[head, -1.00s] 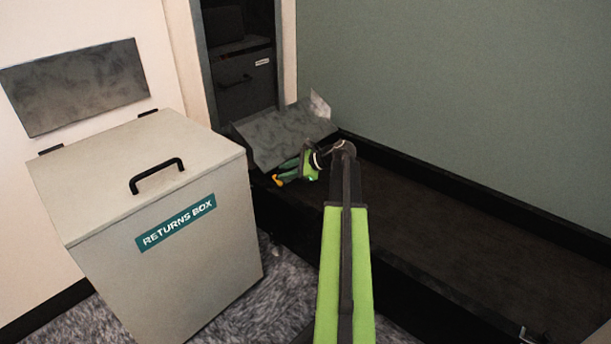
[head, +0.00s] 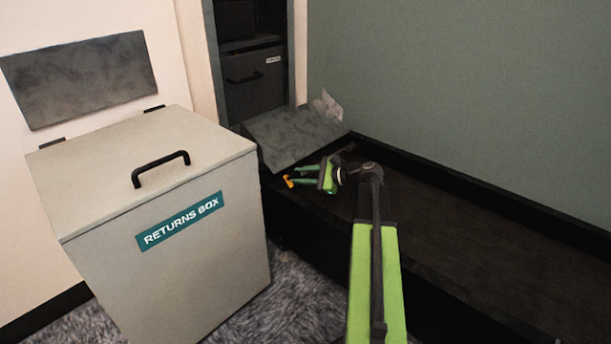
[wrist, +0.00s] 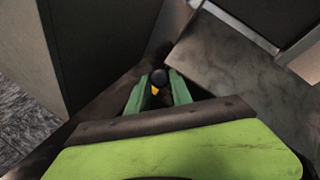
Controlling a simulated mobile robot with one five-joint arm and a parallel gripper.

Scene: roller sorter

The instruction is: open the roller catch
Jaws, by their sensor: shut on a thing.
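My gripper (head: 292,177) has green fingers and reaches left over the near edge of the dark conveyor bed (head: 440,220), just in front of a tilted grey plate (head: 295,135). Its fingers are shut on a small yellow-orange piece (head: 288,181), which looks like the roller catch. In the wrist view the fingers (wrist: 159,88) stand either side of a dark round knob (wrist: 159,76), with a yellow bit (wrist: 155,90) below it. The fingers hide most of the catch, and I cannot tell whether it is open.
The returns box (head: 160,240), pale with a black handle on its lid, stands close on the left. A dark cabinet (head: 252,90) is in the opening behind the grey plate. A green wall (head: 460,90) runs along the bed's far side. Carpet (head: 275,290) shows between box and bed.

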